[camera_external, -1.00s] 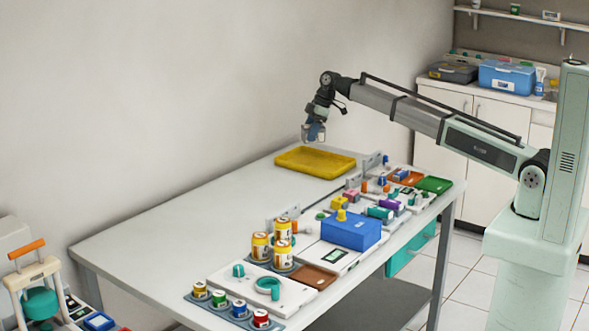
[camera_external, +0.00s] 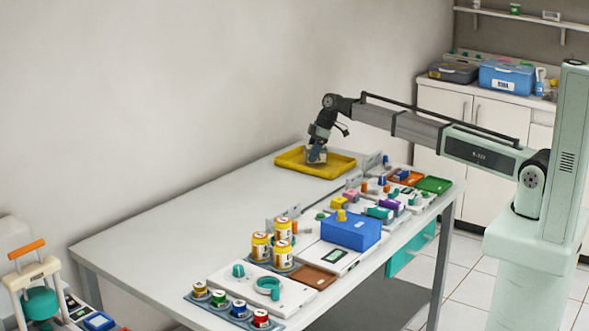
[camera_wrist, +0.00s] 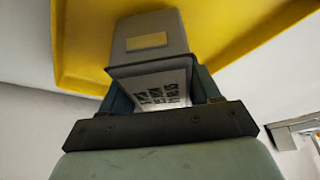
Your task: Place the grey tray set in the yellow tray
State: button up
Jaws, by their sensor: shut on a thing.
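The yellow tray (camera_external: 326,167) lies at the far end of the white table, and it fills the upper part of the wrist view (camera_wrist: 80,50). My gripper (camera_external: 316,157) is low over the tray, pointing down. In the wrist view my gripper (camera_wrist: 155,95) is shut on a small grey block-like piece, the grey tray set (camera_wrist: 148,32), with a yellow label and a white face with dark printing. The piece overlaps the yellow tray in both views. I cannot tell whether it touches the tray floor.
A blue box (camera_external: 350,232) and several coloured small items stand along the table's right side. Yellow jars (camera_external: 283,255) stand near the front. A small upright grey panel (camera_external: 372,162) is just right of the yellow tray. The table's left side is clear.

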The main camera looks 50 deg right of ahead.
jog(key=shift+f, duration=0.6)
jog(key=shift+f, duration=0.15)
jog(key=o, duration=1.2)
jog(key=v, duration=1.2)
